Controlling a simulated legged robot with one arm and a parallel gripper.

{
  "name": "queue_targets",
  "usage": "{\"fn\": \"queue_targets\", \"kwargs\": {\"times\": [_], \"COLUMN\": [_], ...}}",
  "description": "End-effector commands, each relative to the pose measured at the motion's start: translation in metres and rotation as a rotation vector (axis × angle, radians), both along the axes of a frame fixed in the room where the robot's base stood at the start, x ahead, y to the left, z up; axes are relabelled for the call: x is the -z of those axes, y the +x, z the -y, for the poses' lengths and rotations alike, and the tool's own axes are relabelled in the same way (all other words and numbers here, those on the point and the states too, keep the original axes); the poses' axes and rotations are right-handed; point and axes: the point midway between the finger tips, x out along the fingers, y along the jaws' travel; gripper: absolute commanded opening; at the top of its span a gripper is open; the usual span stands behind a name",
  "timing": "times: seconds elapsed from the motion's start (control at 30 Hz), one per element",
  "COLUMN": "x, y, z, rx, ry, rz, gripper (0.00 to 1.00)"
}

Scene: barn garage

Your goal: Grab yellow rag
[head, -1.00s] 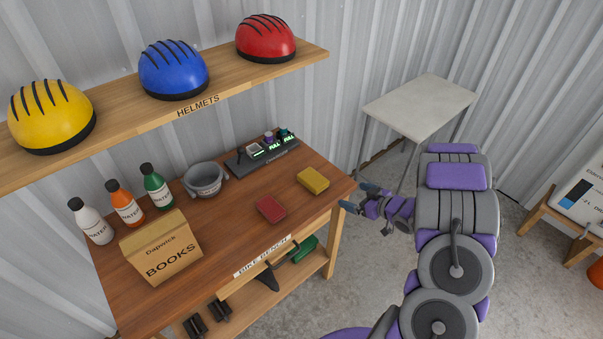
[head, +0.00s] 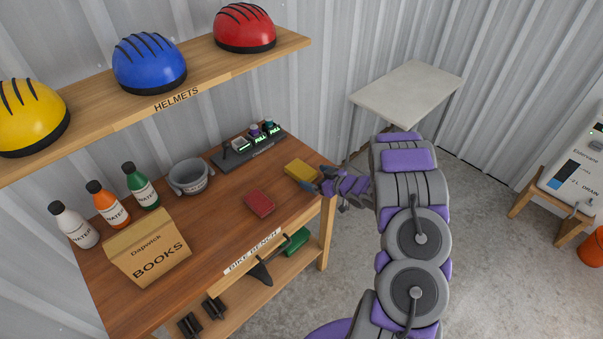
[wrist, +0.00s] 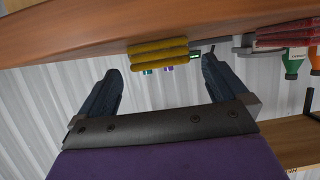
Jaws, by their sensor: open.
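The yellow rag (head: 300,170) is a folded stack lying on the wooden bike bench (head: 225,220), near its right end. It also shows in the wrist view (wrist: 158,54), beyond the fingertips and between their lines. My gripper (head: 315,178) is at the bench's right edge, just right of the yellow rag. In the wrist view my gripper (wrist: 158,75) has its two dark fingers spread apart with nothing between them. A small gap seems to separate the fingertips from the rag.
A red folded rag (head: 260,203) lies left of the yellow one. A charger with batteries (head: 250,147), a grey pot (head: 191,176), several bottles and a books box (head: 147,247) stand farther left and back. The helmet shelf (head: 215,80) hangs above. A pale side table (head: 408,90) stands right.

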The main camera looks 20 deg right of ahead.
Motion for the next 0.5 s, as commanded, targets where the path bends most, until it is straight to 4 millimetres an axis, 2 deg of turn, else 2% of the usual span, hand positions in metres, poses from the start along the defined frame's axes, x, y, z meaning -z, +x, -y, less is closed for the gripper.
{"fn": "queue_targets", "kwargs": {"times": [0.33,0.5], "x": [0.018,0.019], "y": [0.037,0.045], "z": [-0.016,-0.016], "rx": [-0.004,-0.001], "ry": [-0.001,0.000], "rz": [0.000,0.000], "gripper": [1.00,1.00]}}
